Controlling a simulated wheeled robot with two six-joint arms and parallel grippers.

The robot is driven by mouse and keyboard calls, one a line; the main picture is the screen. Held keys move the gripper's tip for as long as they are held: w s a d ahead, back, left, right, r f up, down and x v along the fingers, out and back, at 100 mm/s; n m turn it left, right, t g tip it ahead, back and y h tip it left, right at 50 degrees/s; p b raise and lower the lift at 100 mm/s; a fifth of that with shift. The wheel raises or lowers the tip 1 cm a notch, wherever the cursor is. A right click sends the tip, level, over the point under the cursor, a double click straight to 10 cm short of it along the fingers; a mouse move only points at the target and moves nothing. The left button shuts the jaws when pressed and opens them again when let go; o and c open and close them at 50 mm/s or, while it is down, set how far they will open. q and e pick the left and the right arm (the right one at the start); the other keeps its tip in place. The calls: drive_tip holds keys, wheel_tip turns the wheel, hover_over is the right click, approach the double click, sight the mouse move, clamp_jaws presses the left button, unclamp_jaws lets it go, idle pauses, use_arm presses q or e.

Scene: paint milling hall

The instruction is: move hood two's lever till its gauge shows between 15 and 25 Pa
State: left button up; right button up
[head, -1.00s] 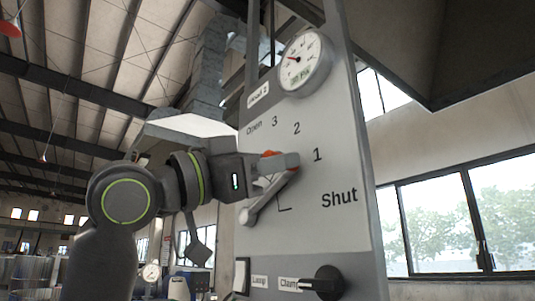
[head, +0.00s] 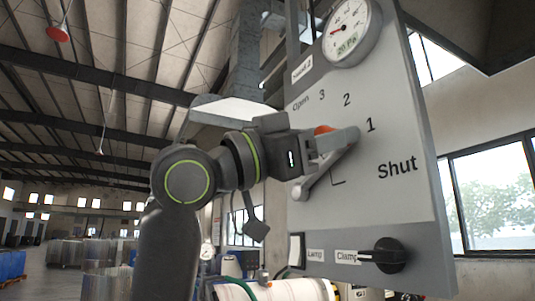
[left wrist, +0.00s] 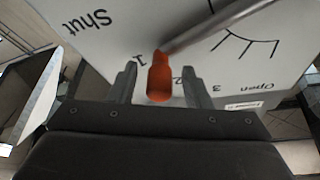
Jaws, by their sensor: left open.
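Hood two's panel (head: 370,210) carries a round gauge (head: 350,30) at its top, with a red needle at the left of the dial. Its small display appears to read 20 Pa. The lever (head: 315,180) slants up and right from its pivot, and its orange knob (head: 323,129) is partly hidden by my gripper. In the left wrist view the knob (left wrist: 159,80) lies between the marks 1 and 2. My left gripper (left wrist: 160,86) is open, with one finger on each side of the knob and a visible gap on both sides. My right gripper is out of view.
A black clamp knob (head: 388,255) and a lamp switch (head: 297,250) sit low on the panel. Windows (head: 500,190) are at the right. The hall floor at the far left is open, with drums (head: 12,264) at its edge.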

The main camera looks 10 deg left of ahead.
use_arm(q)
drive_tip(key=b+v, duration=0.6)
drive_tip(key=v, duration=1.1)
drive_tip(key=shift+a, duration=0.15)
